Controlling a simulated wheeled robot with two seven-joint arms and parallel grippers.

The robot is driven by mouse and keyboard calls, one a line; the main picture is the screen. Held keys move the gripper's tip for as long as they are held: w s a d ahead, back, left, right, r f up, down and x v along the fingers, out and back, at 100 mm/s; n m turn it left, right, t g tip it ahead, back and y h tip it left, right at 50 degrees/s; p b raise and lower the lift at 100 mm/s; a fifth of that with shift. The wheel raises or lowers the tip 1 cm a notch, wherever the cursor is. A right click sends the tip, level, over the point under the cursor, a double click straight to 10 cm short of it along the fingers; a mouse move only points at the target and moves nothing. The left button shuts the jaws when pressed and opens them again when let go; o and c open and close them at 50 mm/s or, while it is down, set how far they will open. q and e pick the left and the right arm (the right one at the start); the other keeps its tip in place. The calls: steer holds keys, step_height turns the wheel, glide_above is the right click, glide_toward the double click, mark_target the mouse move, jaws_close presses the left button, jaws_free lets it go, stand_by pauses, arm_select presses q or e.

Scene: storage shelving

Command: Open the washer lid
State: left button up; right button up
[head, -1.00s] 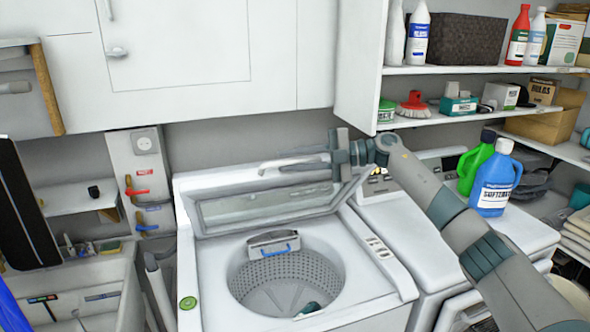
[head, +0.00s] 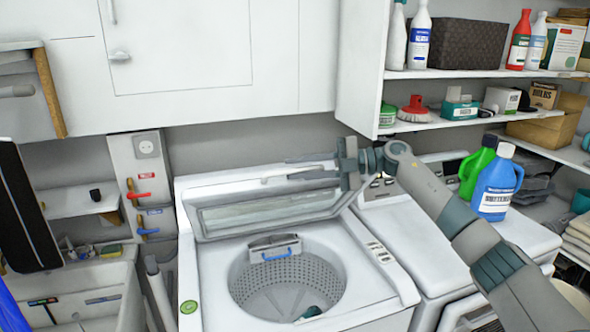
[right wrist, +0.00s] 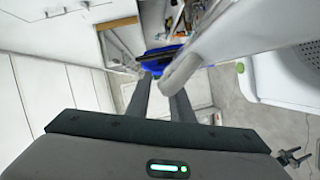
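The washer (head: 350,255) stands in the middle of the head view. Its lid (head: 268,208), with a clear panel, is raised and tilted back, and the drum (head: 285,285) is uncovered. My right gripper (head: 288,168) is at the lid's upper edge, near its right side, with its fingers pointing left. In the right wrist view the two fingers (right wrist: 162,85) are apart, with a gap between them, and a pale edge, probably the lid's, lies beside the right finger. Whether they touch the lid is unclear. My left gripper is out of view.
A second white machine at the right carries a blue bottle (head: 495,185) and a green bottle (head: 476,168). Shelves with bottles and boxes (head: 458,40) are above it. A sink (head: 85,285) is at the left. A wall cabinet (head: 190,50) hangs above the washer.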

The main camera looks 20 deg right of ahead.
steer(key=w+r+p+v, duration=0.1)
steer(key=r+v, duration=0.1)
steer(key=v, duration=1.6)
steer(key=shift+d+p, duration=0.3)
steer(key=shift+p, duration=0.05)
stand_by(1.2)
steer(key=shift+r, duration=0.15)
stand_by(0.3)
steer(key=shift+d, duration=0.1)
stand_by(0.4)
